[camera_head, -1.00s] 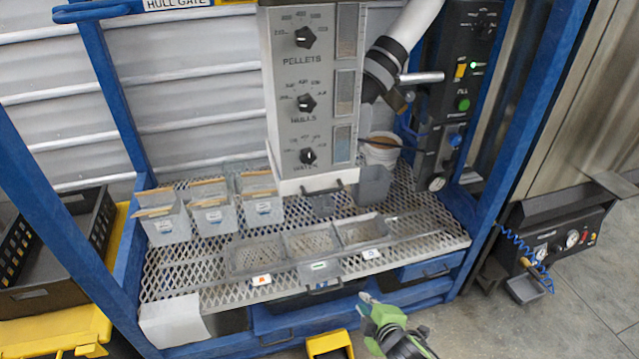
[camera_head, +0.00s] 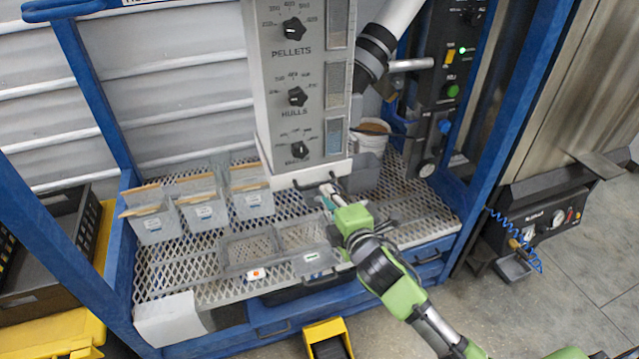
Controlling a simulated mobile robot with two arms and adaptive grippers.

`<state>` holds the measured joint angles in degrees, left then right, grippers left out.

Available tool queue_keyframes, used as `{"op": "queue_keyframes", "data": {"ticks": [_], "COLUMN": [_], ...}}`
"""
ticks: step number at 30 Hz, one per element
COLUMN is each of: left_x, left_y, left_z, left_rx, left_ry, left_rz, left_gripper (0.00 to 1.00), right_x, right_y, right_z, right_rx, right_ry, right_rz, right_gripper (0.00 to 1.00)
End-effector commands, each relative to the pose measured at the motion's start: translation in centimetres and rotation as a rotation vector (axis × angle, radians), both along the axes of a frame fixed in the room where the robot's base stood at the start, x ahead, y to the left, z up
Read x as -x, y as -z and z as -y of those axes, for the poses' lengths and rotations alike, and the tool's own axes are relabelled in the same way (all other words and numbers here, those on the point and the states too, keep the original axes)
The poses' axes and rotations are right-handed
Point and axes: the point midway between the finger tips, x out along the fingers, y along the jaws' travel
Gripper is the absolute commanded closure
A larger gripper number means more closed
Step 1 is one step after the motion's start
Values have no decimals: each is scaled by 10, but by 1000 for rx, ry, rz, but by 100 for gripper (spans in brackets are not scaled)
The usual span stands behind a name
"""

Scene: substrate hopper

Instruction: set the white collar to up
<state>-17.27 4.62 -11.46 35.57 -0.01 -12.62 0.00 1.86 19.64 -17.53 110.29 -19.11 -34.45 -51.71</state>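The white collar (camera_head: 284,180) is a pale band around the bottom of the grey hopper column (camera_head: 262,120). A dark handle (camera_head: 312,183) runs along the collar's front lower edge. My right gripper (camera_head: 329,191), on a green and black arm, is just in front of and below the collar, by the right part of the handle. I cannot tell whether it touches the handle, or whether its fingers are open. The gripper and arm hide part of the mesh and the trays below. My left gripper is not in view.
Below the collar, shallow trays (camera_head: 248,247) sit on the mesh shelf (camera_head: 185,272). Several grey bins (camera_head: 203,212) stand at left. A white bucket (camera_head: 371,137) stands behind the column's right side. A blue frame post (camera_head: 520,95) rises at right.

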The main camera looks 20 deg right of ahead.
Motion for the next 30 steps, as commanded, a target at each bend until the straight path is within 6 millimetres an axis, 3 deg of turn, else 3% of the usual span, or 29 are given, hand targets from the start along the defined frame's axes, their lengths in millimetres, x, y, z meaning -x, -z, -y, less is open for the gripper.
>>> {"op": "queue_keyframes", "data": {"ticks": [6, 12, 25, 26, 27, 30], "left_x": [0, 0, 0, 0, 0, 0], "left_y": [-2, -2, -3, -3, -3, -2], "left_z": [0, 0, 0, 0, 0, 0], "left_rx": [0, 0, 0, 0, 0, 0], "left_ry": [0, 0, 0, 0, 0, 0], "left_rz": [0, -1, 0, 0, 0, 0], "left_gripper": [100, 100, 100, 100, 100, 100], "right_x": [-37, -58, -66, -65, -66, -65], "right_y": [7, 12, 14, 14, 14, 15], "right_z": [-1, -2, -3, -3, -3, -3], "right_rx": [0, 0, -1, -1, -1, -1], "right_ry": [0, 0, -1, -1, -1, -1], "right_rz": [1, 0, 0, 0, 0, -1], "right_gripper": [86, 86, 86, 88, 99, 100]}}
